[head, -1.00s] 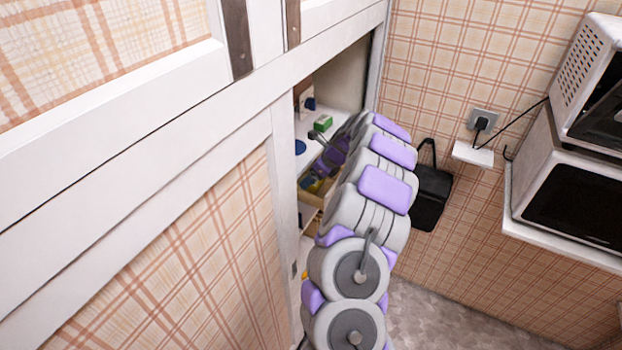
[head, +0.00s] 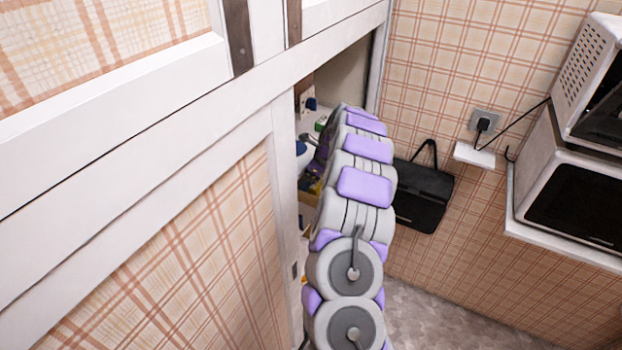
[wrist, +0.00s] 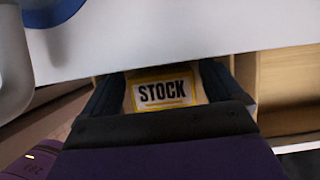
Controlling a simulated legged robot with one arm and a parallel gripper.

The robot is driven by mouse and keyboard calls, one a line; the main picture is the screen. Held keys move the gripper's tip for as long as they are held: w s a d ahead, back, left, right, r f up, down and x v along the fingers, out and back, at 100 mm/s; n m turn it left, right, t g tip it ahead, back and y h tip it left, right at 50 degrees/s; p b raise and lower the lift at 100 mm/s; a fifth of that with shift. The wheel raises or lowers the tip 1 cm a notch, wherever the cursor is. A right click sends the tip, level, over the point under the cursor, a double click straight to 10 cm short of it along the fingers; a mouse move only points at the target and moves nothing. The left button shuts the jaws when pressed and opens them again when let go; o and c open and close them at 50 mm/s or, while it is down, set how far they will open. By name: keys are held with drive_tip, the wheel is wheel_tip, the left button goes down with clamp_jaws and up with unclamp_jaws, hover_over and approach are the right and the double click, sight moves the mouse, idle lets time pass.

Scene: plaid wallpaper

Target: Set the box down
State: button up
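The box (wrist: 130,100) shows in the wrist view between the two dark blue fingers of my gripper (wrist: 163,90). Its near face carries a yellow-edged label reading "STOCK". The fingers lie against its left and right sides, and my gripper looks shut on it. The box is just below the edge of a white shelf (wrist: 190,30). Its underside is hidden by my gripper body, so I cannot tell whether it touches a surface. In the head view my arm reaches into the open cupboard and hides most of the gripper and box.
A blue round item (wrist: 45,8) and a pale grey item (wrist: 12,60) are at upper left in the wrist view. Light wooden panels (wrist: 290,85) stand right of the box. In the head view, a black bag (head: 425,195) hangs on the wall and a microwave (head: 580,200) sits at right.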

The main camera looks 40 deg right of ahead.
drive_tip(key=shift+o, duration=0.5)
drive_tip(key=shift+d, duration=0.2)
drive_tip(key=p+v, duration=0.2)
drive_tip(key=v, duration=1)
drive_tip(key=shift+s, duration=0.1)
